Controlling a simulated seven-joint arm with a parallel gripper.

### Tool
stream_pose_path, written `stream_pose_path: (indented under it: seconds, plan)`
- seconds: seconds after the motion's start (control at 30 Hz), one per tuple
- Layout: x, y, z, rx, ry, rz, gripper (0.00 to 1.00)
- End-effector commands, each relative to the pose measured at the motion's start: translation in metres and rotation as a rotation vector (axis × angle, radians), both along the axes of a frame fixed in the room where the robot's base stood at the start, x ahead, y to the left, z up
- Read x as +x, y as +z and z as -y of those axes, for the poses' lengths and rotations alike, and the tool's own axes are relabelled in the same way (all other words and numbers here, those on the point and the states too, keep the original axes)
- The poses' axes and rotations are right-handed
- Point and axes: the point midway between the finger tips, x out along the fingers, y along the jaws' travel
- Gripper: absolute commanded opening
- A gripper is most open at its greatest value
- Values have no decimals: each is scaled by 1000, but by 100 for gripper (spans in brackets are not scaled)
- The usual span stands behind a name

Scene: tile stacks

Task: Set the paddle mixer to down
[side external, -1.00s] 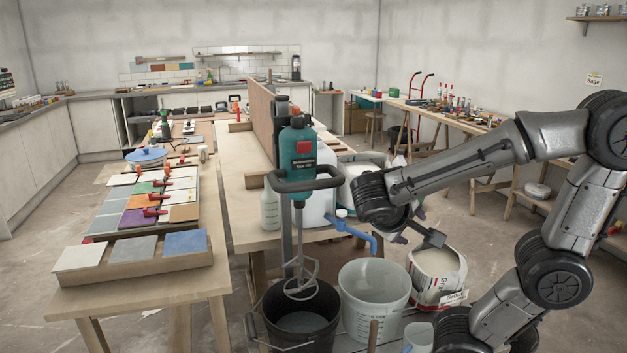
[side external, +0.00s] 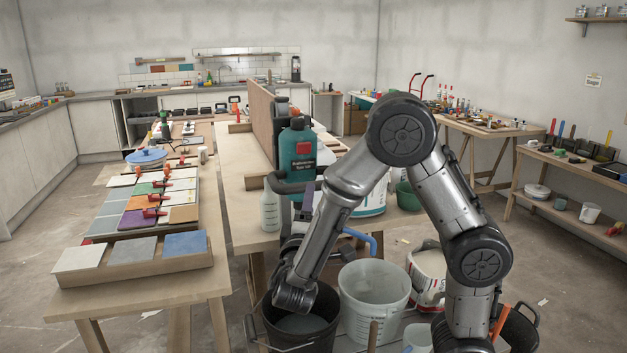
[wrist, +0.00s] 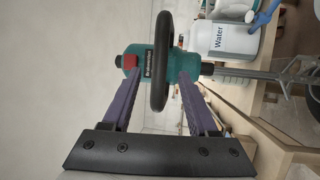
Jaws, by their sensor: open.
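The paddle mixer (side external: 297,150) has a teal body with a red switch and a black loop handle (side external: 279,186). It stands upright on its stand, its body well above the black bucket (side external: 262,337). My arm hides its shaft and paddle in the side view. In the wrist view the mixer (wrist: 180,66) lies sideways, with the black handle (wrist: 159,60) nearest and the grey shaft (wrist: 232,72) running right. My gripper (wrist: 160,78) is open, its two purple fingers on either side of the handle. I cannot tell whether they touch it. It also shows in the side view (side external: 309,188).
A clear bucket (side external: 375,290) and a white tub (side external: 427,270) stand right of the black bucket. A blue tap (side external: 366,240) juts out nearby. The tile table (side external: 160,290) is at left.

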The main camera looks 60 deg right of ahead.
Motion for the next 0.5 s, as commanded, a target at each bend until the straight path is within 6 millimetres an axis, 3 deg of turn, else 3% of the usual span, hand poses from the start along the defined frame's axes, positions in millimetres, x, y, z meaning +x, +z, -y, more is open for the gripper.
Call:
stream_pose_path:
  seconds: [0.5]
  plan:
    - [30,15,77,0,-5,1,60]
